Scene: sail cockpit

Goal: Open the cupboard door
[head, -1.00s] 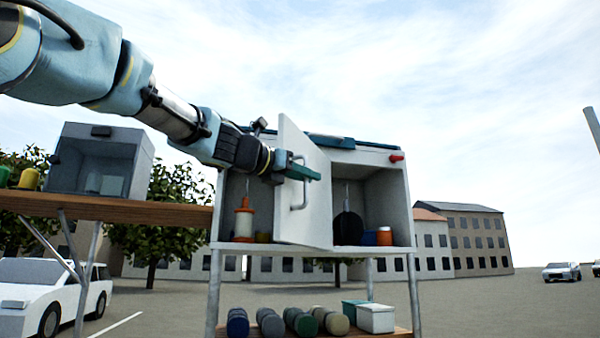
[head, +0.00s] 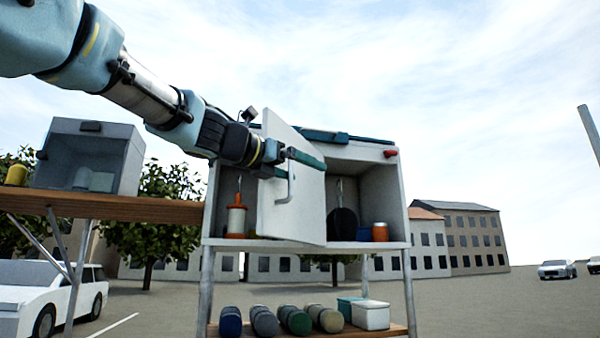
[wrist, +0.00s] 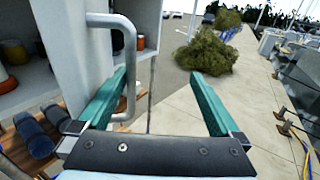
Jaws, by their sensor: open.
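The white cupboard (head: 208,200) stands on legs in the head view. Its white door (head: 306,205) stands ajar, with its free edge out to the left and its front face showing. A grey bar handle (head: 291,180) is on that face; it also shows in the wrist view (wrist: 130,75). My gripper (head: 312,160) is at the handle's upper part. In the wrist view my gripper (wrist: 160,82) is open, its teal fingers wide apart. The handle's bar is between them, close beside the left finger; I cannot tell if they touch.
Inside the cupboard are an orange-and-white spool (head: 236,218), a dark round thing (head: 342,224) and an orange jar (head: 380,232). Several rolls (head: 294,320) and a white box (head: 371,315) sit on the lower shelf. A wooden bench (head: 120,207) stands left.

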